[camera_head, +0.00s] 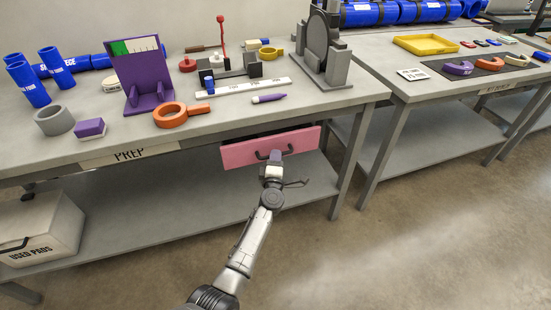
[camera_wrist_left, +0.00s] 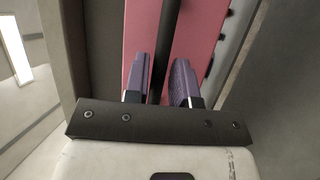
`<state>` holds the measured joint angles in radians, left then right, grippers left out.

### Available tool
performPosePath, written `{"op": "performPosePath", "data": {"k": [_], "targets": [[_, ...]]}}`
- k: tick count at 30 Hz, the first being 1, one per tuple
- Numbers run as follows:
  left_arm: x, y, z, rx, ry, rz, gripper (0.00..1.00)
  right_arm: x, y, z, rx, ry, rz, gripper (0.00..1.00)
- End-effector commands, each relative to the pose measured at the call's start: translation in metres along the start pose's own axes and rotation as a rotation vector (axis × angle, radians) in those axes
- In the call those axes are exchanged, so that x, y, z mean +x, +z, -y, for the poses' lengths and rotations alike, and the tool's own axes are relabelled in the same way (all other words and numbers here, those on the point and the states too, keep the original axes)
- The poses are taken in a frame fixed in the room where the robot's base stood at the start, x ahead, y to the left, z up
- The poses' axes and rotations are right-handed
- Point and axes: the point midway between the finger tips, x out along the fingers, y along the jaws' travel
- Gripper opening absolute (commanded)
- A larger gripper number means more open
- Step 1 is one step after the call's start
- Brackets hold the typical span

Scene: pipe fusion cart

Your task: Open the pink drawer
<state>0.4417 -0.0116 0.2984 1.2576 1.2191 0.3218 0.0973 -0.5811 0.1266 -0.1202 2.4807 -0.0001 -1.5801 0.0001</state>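The pink drawer (camera_head: 245,153) hangs under the front edge of the prep table; its front also shows in the left wrist view (camera_wrist_left: 196,35). A dark bar handle (camera_head: 260,155) is on its front. My left gripper (camera_head: 274,160) is at the handle, roughly at its middle. My right gripper is not in view.
The prep table (camera_head: 330,100) holds an orange ring clamp (camera_head: 181,115), a purple stand (camera_head: 143,80) and blue pipes (camera_head: 58,68). A lower shelf (camera_head: 150,215) runs below, with a white used-pads box (camera_head: 40,228) at left. The floor (camera_head: 400,240) in front is clear.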

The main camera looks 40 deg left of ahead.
Motion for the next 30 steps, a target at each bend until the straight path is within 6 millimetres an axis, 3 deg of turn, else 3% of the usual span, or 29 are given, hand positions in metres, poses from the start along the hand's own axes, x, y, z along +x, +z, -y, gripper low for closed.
{"op": "performPosePath", "data": {"k": [6,16,24,30], "targets": [[0.0123,-0.0006,0.0000,0.002,0.001,0.000,0.24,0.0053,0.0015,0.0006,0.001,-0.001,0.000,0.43],[0.0138,-0.0006,-0.0007,0.001,0.000,0.000,0.24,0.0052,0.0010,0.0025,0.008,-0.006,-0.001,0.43],[0.0136,-0.0005,-0.0006,0.001,0.001,-0.001,0.00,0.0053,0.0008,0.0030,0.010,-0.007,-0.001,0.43],[0.0135,-0.0005,-0.0006,0.001,0.001,-0.001,0.00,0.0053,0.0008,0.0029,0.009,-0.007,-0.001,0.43]]}}
